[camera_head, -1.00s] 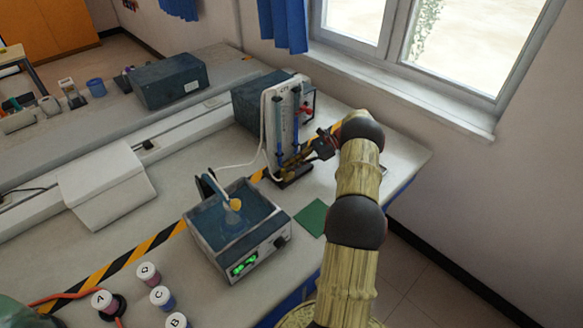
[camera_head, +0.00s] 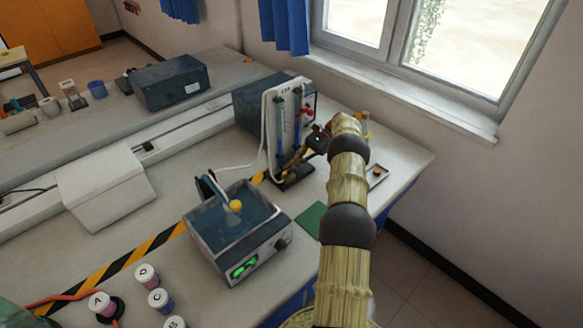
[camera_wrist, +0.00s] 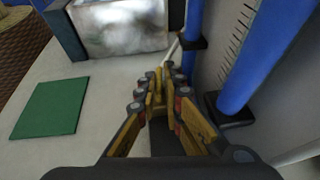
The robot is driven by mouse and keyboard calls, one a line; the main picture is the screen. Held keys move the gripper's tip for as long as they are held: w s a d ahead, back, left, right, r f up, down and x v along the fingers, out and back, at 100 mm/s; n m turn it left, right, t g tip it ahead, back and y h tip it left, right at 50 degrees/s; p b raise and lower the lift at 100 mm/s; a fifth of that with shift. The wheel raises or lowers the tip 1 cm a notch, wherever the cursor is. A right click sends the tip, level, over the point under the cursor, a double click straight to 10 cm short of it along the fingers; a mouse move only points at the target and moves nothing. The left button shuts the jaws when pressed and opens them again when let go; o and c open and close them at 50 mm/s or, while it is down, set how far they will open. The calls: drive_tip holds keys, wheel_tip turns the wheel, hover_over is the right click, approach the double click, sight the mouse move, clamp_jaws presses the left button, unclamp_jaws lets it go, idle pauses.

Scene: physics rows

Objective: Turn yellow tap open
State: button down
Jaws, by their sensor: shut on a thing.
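A white stand (camera_head: 285,112) with two blue tubes and a printed scale is at the back right of the bench in the head view. In the wrist view, its blue tubes (camera_wrist: 258,55) rise on the right. My gripper (camera_head: 299,156) is low at the front of this stand. In the wrist view, my gripper's yellow and dark fingers (camera_wrist: 160,82) are close together at the tips, beside the foot of the left tube. They are shut on a small yellowish part, apparently the yellow tap. The fingers hide most of it, so its handle angle cannot be told.
A water bath (camera_head: 236,228) with a green display stands left of my arm. A green mat (camera_head: 310,218) lies between them. A dark box (camera_head: 258,98) is behind the stand. A small tray (camera_head: 377,176) lies right of my arm. Several labelled bottles (camera_head: 148,275) are at the front left.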

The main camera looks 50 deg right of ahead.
drive_tip(key=c, duration=2)
unclamp_jaws()
drive_tip(key=shift+s, duration=0.15)
drive_tip(key=shift+r, duration=0.1)
drive_tip(key=shift+r, duration=0.1)
